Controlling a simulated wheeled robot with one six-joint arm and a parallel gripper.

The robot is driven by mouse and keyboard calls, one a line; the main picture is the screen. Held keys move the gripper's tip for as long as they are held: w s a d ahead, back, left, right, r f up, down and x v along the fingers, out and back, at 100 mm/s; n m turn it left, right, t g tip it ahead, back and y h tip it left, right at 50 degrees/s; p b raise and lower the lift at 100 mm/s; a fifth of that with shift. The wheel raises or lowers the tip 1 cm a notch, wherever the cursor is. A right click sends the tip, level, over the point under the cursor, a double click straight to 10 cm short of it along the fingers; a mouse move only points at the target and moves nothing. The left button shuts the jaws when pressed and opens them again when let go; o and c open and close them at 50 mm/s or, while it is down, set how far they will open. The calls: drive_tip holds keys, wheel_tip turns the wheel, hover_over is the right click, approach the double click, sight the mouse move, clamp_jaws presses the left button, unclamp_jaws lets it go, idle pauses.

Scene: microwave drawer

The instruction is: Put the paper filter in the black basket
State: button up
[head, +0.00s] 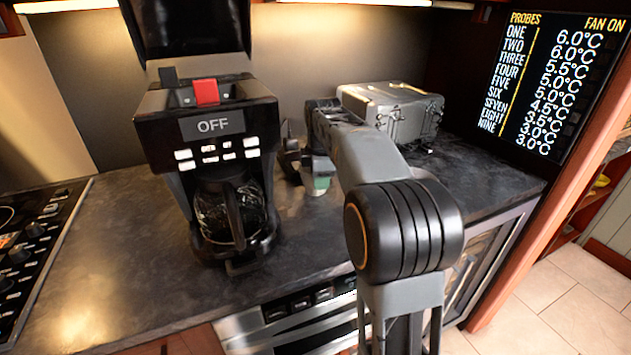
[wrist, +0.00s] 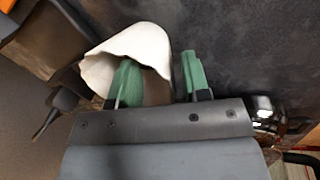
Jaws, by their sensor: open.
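The white paper filter (wrist: 140,42) shows in the wrist view, its open mouth turned toward my gripper (wrist: 158,66). My gripper is open, with green-padded fingers. The left finger sits inside the filter's mouth and the right finger is outside, so the filter's wall lies between them. I cannot tell whether either finger touches it. In the head view my gripper (head: 318,175) is over the counter to the right of the coffee maker (head: 207,125), and the filter is mostly hidden there. I cannot make out the black basket for certain in either view.
The coffee maker holds a glass carafe (head: 232,210) and its panel reads OFF. A grey metal appliance (head: 392,110) stands behind my arm at the right. A stove (head: 35,235) is at the far left. The dark counter (head: 130,290) is clear at the front left.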

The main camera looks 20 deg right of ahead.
drive_tip(key=shift+c, duration=0.4)
clamp_jaws()
drive_tip(key=shift+r, duration=0.1)
drive_tip(key=shift+r, duration=0.55)
drive_tip(key=p+v, duration=0.1)
drive_tip(key=v, duration=0.1)
drive_tip(key=shift+d+r, duration=0.1)
drive_tip(key=shift+r, duration=0.2)
drive_tip(key=s+d+r, duration=0.3)
drive_tip(key=s+r, duration=0.6)
drive_tip(key=s, duration=0.4)
drive_tip(key=shift+s+d+p, duration=0.15)
drive_tip(key=shift+p, duration=0.15)
